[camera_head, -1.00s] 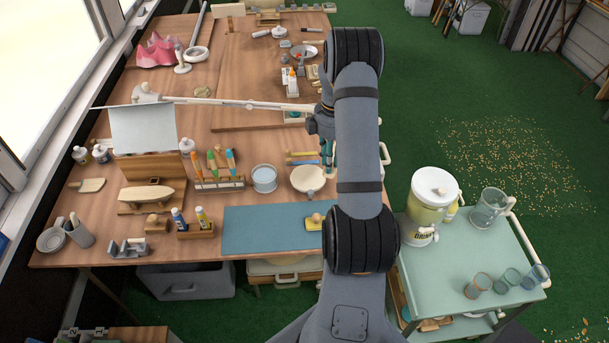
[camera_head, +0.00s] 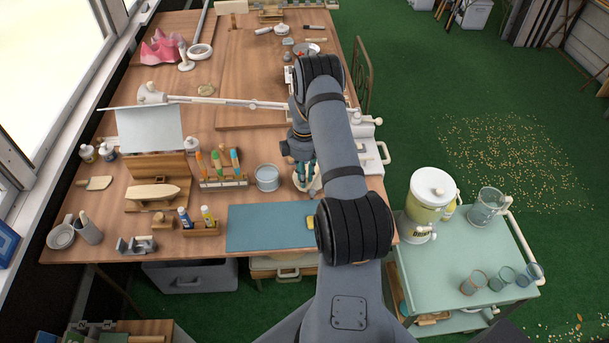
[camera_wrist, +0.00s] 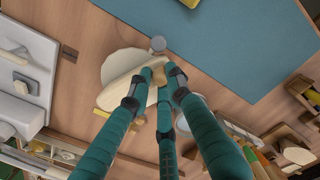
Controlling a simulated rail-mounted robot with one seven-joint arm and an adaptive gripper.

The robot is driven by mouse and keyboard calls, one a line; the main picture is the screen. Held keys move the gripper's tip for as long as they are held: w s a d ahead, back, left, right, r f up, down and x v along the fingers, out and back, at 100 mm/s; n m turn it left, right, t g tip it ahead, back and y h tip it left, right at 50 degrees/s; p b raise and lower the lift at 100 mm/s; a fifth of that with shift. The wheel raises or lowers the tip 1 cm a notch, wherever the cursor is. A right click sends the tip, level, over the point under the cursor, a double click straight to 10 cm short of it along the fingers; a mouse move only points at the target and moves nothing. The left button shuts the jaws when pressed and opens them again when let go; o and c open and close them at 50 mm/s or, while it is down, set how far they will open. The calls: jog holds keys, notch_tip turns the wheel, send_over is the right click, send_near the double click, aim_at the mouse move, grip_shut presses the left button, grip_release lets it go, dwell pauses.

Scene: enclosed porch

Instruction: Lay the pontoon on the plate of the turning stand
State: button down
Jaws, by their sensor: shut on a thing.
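My gripper (camera_wrist: 163,74) has teal fingers shut on the pontoon (camera_wrist: 131,76), a long cream piece with a tapered end. The wrist view shows the pontoon over the round cream plate of the turning stand (camera_wrist: 114,60). I cannot tell whether it touches the plate. In the head view my gripper (camera_head: 304,180) is over the stand and hides most of its plate. The pontoon cannot be made out there.
A grey-blue tin (camera_head: 267,179) stands just left of the stand. A blue mat (camera_head: 265,230) with a yellow block (camera_head: 311,222) lies in front. A brush rack (camera_head: 222,183) and a boat hull (camera_head: 152,193) on a cradle are farther left.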

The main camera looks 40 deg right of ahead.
jog(key=shift+f, duration=0.1)
jog(key=c, duration=2.1)
grip_release()
jog(key=shift+f, duration=0.15)
jog(key=o, duration=0.5)
notch_tip(320, 180, up, 13)
jog(key=b, duration=0.3)
jog(key=shift+f, duration=0.2)
